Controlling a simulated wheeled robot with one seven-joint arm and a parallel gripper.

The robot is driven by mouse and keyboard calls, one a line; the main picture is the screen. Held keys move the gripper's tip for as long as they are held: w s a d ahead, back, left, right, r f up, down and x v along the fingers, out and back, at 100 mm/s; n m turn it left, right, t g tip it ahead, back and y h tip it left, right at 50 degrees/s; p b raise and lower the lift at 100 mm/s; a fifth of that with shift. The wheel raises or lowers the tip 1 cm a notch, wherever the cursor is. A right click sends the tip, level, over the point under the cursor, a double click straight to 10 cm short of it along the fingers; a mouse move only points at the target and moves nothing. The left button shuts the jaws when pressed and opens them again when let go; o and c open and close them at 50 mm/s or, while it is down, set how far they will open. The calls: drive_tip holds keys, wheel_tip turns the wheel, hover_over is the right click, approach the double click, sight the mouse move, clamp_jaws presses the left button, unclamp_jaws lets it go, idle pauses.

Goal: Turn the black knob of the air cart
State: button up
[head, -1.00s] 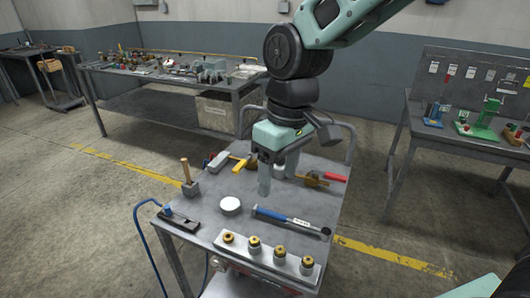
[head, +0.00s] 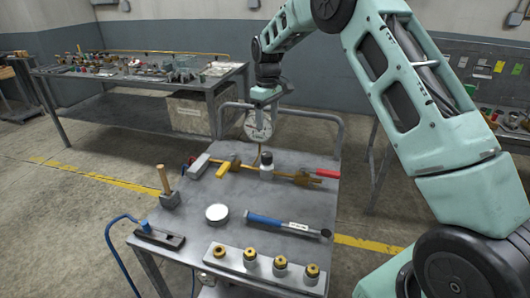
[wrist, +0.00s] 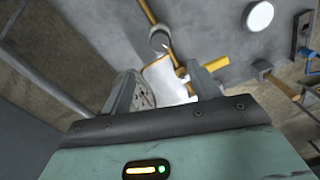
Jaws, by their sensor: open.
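The air cart (head: 190,232) is a grey metal-topped cart in the head view. A short fitting with a black knob (head: 267,157) on a pale body stands upright near its far edge, on a brass pipe (head: 290,177). In the wrist view the knob (wrist: 158,38) seems to be the dark round cap beyond my fingertips. My gripper (head: 262,110) is open and empty above the far edge, apart from the knob. In the wrist view, my gripper (wrist: 163,82) shows both fingers spread. A round white gauge (head: 258,126) stands close to the fingers, partly hidden.
A red-handled brass valve (head: 327,173), yellow handle (head: 223,170), hammer (head: 169,190), white disc (head: 217,213), blue-handled tool (head: 287,225) and a block with several brass fittings (head: 264,266) occupy the cart top. A push rail (head: 341,135) rises at its far end.

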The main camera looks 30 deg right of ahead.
sight(267, 154)
wheel_tip(267, 154, down, 14)
drive_tip(key=shift+r+p, duration=0.15)
drive_tip(key=shift+p, duration=1.05)
